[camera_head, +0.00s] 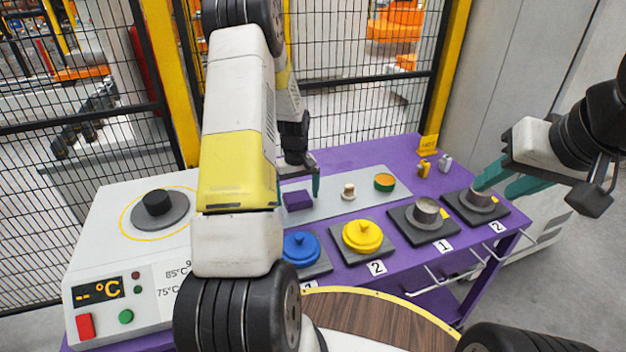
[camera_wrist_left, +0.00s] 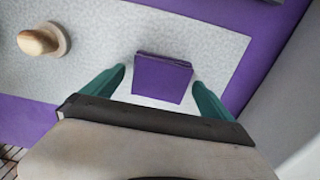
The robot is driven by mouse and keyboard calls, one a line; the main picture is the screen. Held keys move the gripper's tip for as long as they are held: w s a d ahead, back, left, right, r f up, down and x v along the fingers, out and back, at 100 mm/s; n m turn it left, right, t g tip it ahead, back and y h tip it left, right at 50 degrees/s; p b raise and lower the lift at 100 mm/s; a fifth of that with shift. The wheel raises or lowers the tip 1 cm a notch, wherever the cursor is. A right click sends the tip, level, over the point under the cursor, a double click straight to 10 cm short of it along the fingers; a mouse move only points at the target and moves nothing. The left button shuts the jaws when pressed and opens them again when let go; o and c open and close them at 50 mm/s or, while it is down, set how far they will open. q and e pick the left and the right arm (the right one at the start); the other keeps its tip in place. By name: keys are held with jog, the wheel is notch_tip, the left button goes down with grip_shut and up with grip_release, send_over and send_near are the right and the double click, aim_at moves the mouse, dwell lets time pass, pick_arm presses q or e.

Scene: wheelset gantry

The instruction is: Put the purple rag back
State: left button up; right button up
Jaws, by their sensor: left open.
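The purple rag (camera_head: 298,200) lies folded on the grey speckled mat (camera_head: 335,204) on the purple table. In the left wrist view the rag (camera_wrist_left: 163,80) lies between and just beyond the fingertips of my left gripper (camera_wrist_left: 160,77), with a gap on each side. In the head view my left gripper (camera_head: 299,180) is open and empty above the rag, partly hidden by my arm. My right gripper (camera_head: 492,189) is at the right, its teal fingers apart near the metal pot numbered 2 (camera_head: 478,199). I see nothing held in it.
A wooden-topped stamp (camera_head: 348,191) and a green-orange bowl (camera_head: 384,181) share the mat. Blue (camera_head: 300,250) and yellow (camera_head: 362,236) lidded pots and a metal pot numbered 1 (camera_head: 426,214) line the front. A white heater box (camera_head: 120,250) stands left; a mesh fence is behind.

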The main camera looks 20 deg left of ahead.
pick_arm(q)
notch_tip(320, 180, up, 12)
notch_tip(320, 180, up, 10)
jog(key=m+t, duration=0.2)
send_over(297, 196)
jog(key=s+d, duration=0.4)
jog(key=s+d+r+m+t, duration=0.1)
jog(key=s+d+r+m, duration=0.1)
jog(key=s, duration=0.5)
jog(key=s+d+r+m+t+h, duration=0.1)
jog(key=s+d+r+m, duration=0.1)
jog(key=s+d+r, duration=0.2)
jog(key=s+d+r+m+t+h, duration=0.1)
jog(key=s+d+r, duration=0.3)
jog(key=s, duration=0.6)
jog(key=shift+s+r+m+t, duration=0.3)
jog(key=shift+s+m+t, duration=0.1)
jog(key=shift+m+t, duration=0.15)
